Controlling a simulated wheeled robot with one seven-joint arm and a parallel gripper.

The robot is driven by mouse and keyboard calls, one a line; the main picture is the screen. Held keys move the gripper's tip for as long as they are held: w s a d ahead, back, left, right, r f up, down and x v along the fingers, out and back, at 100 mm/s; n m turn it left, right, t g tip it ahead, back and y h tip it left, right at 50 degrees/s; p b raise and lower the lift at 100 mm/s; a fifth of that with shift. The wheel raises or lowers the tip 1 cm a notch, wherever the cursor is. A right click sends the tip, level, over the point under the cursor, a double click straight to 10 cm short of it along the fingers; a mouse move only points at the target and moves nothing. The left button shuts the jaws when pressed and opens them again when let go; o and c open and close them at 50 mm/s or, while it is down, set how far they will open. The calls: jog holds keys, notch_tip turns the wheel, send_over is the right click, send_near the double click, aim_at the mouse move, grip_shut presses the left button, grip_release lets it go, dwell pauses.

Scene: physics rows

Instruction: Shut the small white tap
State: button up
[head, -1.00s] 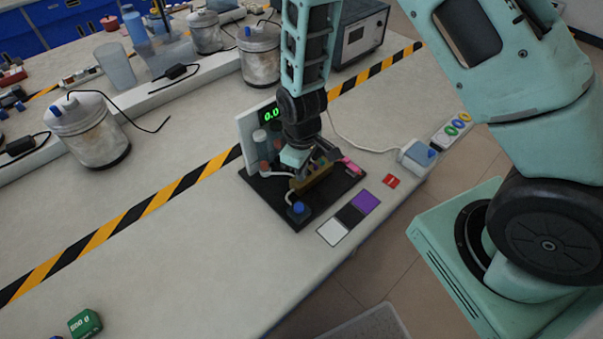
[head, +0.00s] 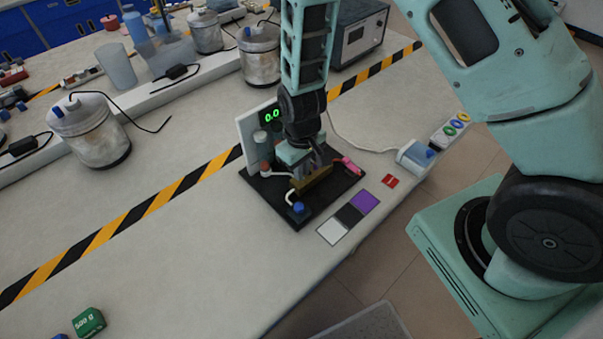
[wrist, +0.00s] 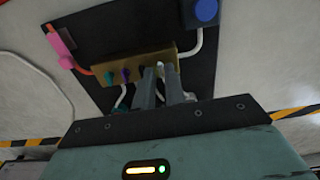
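A brass block (wrist: 130,66) with a row of small coloured taps sits on a black base plate (wrist: 100,30). It also shows in the head view (head: 313,181), below my gripper. In the wrist view a dark tap (wrist: 110,77) and a purple tap (wrist: 126,75) stand on its left part. My gripper (wrist: 160,70) is over the right part of the block, its two grey fingers apart with a narrow gap. A small white piece (wrist: 160,69), apparently the white tap, shows between the fingertips. The fingers partly hide it, and contact cannot be told.
A blue knob (wrist: 206,10) with a white tube and a pink clip (wrist: 62,42) flank the block. An upright panel with a green display (head: 271,116) stands behind. White, black and purple squares (head: 365,201) lie in front. Open bench lies to the left.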

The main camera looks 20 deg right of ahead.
jog(key=shift+r+p, duration=2.4)
jog(key=shift+r, duration=0.8)
jog(key=s+a+r+y+b, duration=0.1)
jog(key=s+a+r+b, duration=0.1)
jog(key=s+a+r, duration=0.4)
jog(key=s+r+n+b, duration=0.3)
jog(key=s+r, duration=0.9)
jog(key=s, duration=0.2)
jog(key=shift+a+r+n, duration=0.15)
jog(key=shift+n, duration=0.25)
